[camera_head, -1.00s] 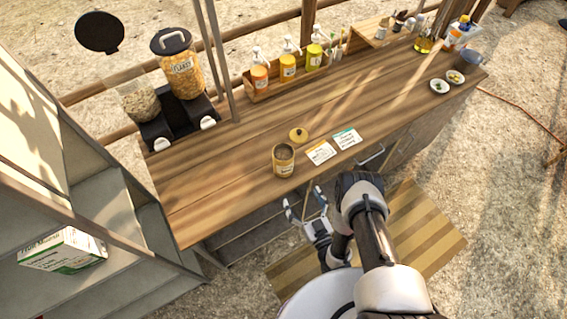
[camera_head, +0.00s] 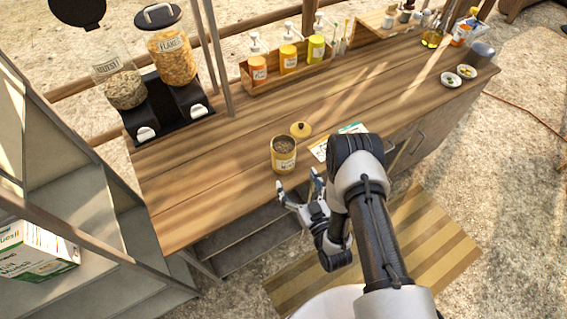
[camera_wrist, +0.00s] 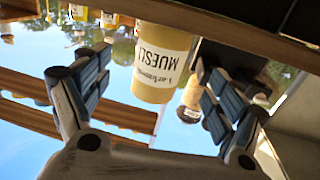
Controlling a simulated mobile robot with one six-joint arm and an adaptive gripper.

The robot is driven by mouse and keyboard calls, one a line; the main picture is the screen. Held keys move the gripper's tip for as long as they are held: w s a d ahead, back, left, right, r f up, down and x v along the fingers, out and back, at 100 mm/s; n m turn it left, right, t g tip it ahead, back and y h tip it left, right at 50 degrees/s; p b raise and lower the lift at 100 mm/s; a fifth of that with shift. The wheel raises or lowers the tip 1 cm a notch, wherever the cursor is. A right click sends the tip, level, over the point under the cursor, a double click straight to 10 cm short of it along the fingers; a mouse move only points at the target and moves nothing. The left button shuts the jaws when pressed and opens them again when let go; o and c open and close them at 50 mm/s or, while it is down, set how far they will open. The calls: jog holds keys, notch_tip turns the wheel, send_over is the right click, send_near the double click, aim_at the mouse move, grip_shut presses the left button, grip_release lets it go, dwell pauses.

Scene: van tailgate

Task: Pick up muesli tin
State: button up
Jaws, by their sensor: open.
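The muesli tin (camera_head: 284,163) is a yellow, open-topped cylinder with brown contents and a pale label. It stands upright near the front edge of the wooden counter. My gripper (camera_head: 297,179) is open and empty, just in front of the tin at the counter edge. In the wrist view, which is upside down, the tin (camera_wrist: 160,62) appears between the two spread fingers, ahead of them, its label reading MUESLI. No contact shows.
Cards (camera_head: 320,149) lie right of the tin, partly hidden by my arm. Dispensers of flakes (camera_head: 172,58) and muesli (camera_head: 120,82) stand at the back left. A rack of pump bottles (camera_head: 288,60) stands at the back. The counter (camera_head: 200,185) left of the tin is clear.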

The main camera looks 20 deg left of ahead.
aim_at(289, 167)
jog(key=shift+a+f+b, duration=0.1)
jog(key=shift+f+b, duration=0.1)
jog(key=shift+b, duration=0.9)
jog(key=x, duration=0.4)
jog(key=shift+w+a+r, duration=0.25)
jog(key=shift+a, duration=0.05)
jog(key=shift+b+x, duration=0.85)
jog(key=shift+x, duration=1.8)
jog(key=shift+c, duration=0.2)
jog(key=c, duration=1.2)
jog(key=shift+c, duration=0.4)
